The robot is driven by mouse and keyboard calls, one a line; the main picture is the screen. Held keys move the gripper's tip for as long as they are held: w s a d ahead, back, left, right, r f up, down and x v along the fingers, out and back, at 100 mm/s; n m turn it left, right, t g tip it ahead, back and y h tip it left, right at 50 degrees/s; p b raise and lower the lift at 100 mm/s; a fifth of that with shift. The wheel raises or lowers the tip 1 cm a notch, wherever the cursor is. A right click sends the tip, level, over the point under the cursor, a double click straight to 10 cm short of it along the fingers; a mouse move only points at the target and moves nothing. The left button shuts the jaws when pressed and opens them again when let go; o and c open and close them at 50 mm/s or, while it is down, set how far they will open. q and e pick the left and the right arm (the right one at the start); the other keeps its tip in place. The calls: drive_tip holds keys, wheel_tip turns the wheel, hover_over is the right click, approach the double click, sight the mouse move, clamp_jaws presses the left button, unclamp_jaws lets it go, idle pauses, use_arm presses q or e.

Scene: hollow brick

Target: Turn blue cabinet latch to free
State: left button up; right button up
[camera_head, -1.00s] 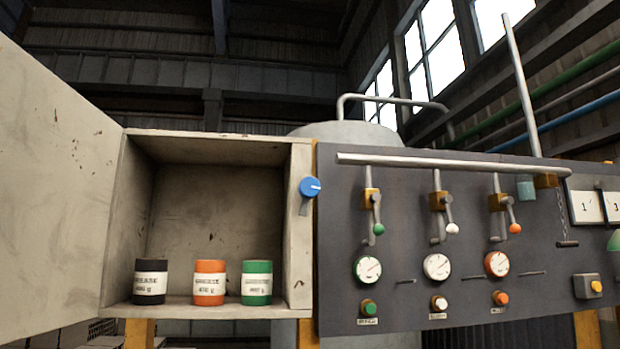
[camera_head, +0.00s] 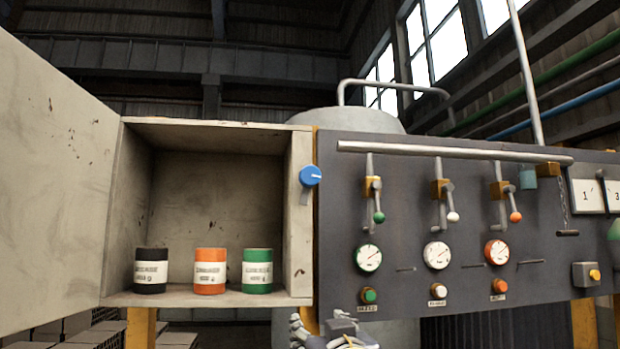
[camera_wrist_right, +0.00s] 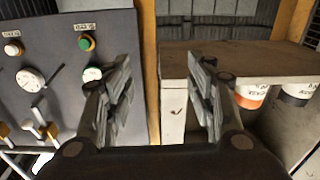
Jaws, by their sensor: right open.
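The blue latch (camera_head: 310,176) is a round blue knob with a white mark and a grey tab hanging below it. It sits on the right front edge of the open beige cabinet (camera_head: 299,225). My right gripper (camera_head: 328,330) shows at the bottom of the head view, below the cabinet's right corner and apart from the latch. In the right wrist view my right gripper (camera_wrist_right: 161,95) is open, with nothing between its fingers. The latch does not show clearly in that view. My left gripper is not in view.
The cabinet door (camera_head: 55,185) stands open at the left. A black can (camera_head: 151,271), an orange can (camera_head: 210,271) and a green can (camera_head: 257,271) stand inside. A dark panel (camera_head: 405,230) with levers, gauges and buttons lies right of the latch.

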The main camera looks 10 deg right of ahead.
sight(311, 178)
drive_tip(key=s+a+r+t, duration=0.15)
drive_tip(key=s+r, duration=0.25)
drive_tip(key=r, duration=0.7)
drive_tip(key=s+a+r+t, duration=0.1)
drive_tip(key=s+r+t, duration=0.25)
drive_tip(key=r, duration=0.75)
drive_tip(key=shift+m+g+h, duration=0.3)
drive_tip(key=shift+g, duration=0.2)
drive_tip(key=p+x, duration=0.4)
drive_tip(key=x, duration=0.1)
drive_tip(key=p+x, duration=0.2)
drive_tip(key=x, duration=0.1)
drive_tip(key=shift+w+d, duration=0.1)
drive_tip(key=shift+d, duration=0.2)
drive_tip(key=shift+p+x, duration=0.35)
drive_tip(key=shift+x, duration=0.45)
drive_tip(key=shift+f, duration=0.1)
drive_tip(key=c, duration=1.1)
